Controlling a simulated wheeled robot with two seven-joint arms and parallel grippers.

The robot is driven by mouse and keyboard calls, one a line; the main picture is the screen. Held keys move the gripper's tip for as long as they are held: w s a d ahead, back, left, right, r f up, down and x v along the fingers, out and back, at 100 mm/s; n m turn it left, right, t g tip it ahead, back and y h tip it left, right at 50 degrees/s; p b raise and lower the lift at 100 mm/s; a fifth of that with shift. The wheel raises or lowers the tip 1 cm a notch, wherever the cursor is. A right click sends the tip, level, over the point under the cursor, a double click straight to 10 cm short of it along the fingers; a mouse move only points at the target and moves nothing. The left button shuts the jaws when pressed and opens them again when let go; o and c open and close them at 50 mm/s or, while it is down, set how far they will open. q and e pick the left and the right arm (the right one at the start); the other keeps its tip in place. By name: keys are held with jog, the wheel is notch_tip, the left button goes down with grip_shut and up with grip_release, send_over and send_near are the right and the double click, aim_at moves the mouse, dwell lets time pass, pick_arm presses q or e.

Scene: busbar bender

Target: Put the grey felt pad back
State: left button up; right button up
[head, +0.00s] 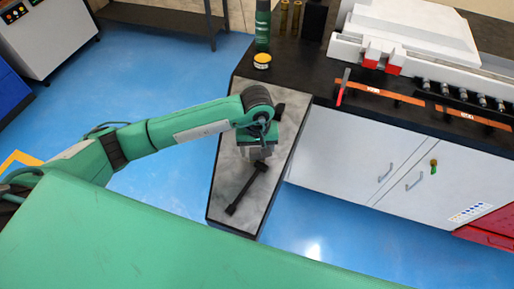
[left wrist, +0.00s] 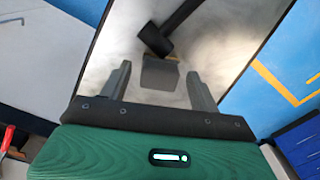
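The grey felt pad seems to be the small grey square (left wrist: 160,74) between my left fingers in the left wrist view. A thin tan edge shows at its far side. My left gripper (left wrist: 160,88) is open, with a gap between each finger and the pad. In the head view the left gripper (head: 259,153) points down over the grey-topped table (head: 284,130). The pad cannot be made out there. My right gripper is not in view.
A black mallet-like tool (head: 245,190) lies on the table beside the left gripper; its end shows just past the pad in the left wrist view (left wrist: 156,40). A yellow-topped tin (head: 262,61) and green bottle (head: 263,27) stand behind. A red-handled tool (head: 342,88) lies on the black bench.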

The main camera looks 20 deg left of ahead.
aim_at(257, 152)
pick_arm(q)
jog(key=shift+r+b, duration=0.35)
jog(key=shift+r, duration=0.05)
notch_tip(257, 152, up, 11)
jog(key=b, duration=0.4)
jog(key=shift+r+b, duration=0.15)
jog(key=shift+b, duration=0.2)
